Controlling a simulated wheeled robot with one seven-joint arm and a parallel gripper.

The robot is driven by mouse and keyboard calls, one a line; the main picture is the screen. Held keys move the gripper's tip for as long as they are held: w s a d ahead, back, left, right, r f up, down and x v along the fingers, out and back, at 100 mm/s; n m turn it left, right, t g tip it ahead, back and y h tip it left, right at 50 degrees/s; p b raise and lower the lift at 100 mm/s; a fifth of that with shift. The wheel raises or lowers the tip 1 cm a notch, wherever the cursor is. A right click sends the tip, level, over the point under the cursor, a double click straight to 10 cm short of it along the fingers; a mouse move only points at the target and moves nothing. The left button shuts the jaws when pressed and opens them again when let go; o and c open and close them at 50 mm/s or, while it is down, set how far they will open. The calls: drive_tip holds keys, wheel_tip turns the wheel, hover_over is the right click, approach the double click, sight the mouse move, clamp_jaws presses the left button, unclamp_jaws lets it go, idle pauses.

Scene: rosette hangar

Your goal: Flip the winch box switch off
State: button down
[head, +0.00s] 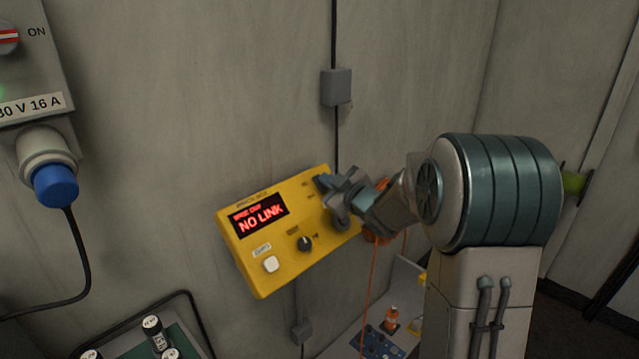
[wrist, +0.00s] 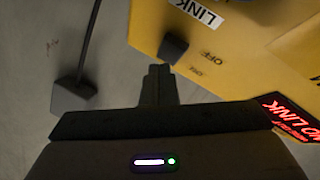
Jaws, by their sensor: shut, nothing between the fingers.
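The yellow winch box (head: 240,262) is on the grey wall in the middle of the head view, its red display (head: 261,217) reading NO LINK. It also fills the upper right of the wrist view (wrist: 235,30). There, a dark switch (wrist: 173,48) stands out from the box face beside small OFF and ON lettering; which way it is set I cannot tell. My gripper (head: 328,190) is at the box's upper right and covers part of its face. In the wrist view my gripper (wrist: 160,70) is shut and empty, its tips close to the switch; contact is unclear.
The box also bears a black knob (head: 304,243) and a white button (head: 270,264). A grey cable box (head: 336,87) is on the wall above. A power socket with a blue plug (head: 55,186) is at left. An orange cord (head: 371,290) hangs below my arm, near a shelf with small items.

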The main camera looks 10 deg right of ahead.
drive_tip(key=s+d+r+p, duration=0.1)
drive_tip(key=s+d+r, duration=0.1)
drive_tip(key=r, duration=0.1)
drive_tip(key=shift+s+r+p, duration=0.1)
drive_tip(key=shift+p, duration=0.25)
